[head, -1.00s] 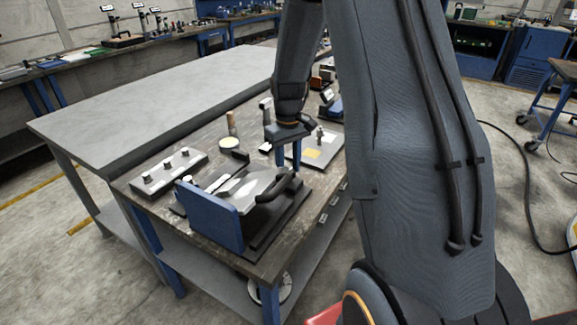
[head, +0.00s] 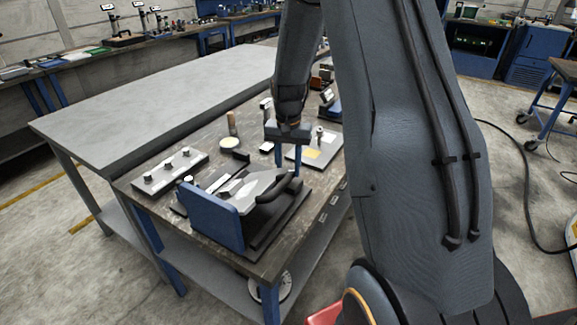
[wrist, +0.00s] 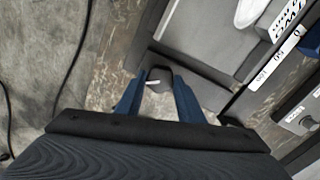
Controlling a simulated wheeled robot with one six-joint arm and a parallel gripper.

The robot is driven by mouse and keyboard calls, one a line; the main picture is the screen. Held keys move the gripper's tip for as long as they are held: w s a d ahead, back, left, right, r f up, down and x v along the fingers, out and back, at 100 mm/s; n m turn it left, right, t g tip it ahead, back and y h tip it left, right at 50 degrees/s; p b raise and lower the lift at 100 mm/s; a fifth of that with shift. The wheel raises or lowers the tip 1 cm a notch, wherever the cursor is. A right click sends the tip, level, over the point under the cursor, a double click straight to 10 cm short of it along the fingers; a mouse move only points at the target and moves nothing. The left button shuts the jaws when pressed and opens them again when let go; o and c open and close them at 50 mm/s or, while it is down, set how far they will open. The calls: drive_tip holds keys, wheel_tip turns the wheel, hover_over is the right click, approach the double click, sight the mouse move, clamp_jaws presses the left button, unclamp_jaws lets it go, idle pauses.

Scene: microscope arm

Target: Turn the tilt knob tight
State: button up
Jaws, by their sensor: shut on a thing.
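In the wrist view a dark knob (wrist: 161,73) with a white mark sits between the two blue fingers of my gripper (wrist: 157,83), which are shut on it. In the head view my gripper (head: 289,160) points down at the far end of the microscope arm assembly. This assembly has a blue upright plate (head: 210,217), a grey body and a black curved handle (head: 284,190), on a dark base. In the head view the knob cannot be made out at the fingertips.
The assembly stands on a worn workbench (head: 222,168). A large bare grey table (head: 150,105) adjoins at left.

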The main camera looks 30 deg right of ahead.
drive_tip(key=m, duration=0.6)
drive_tip(key=shift+w+r+m, duration=0.1)
drive_tip(key=shift+m, duration=0.2)
idle(0.4)
drive_tip(key=o, duration=1.1)
drive_tip(key=shift+c, duration=0.2)
wheel_tip(320, 180, up, 8)
drive_tip(key=shift+f+b, duration=0.1)
drive_tip(key=shift+b, duration=0.7)
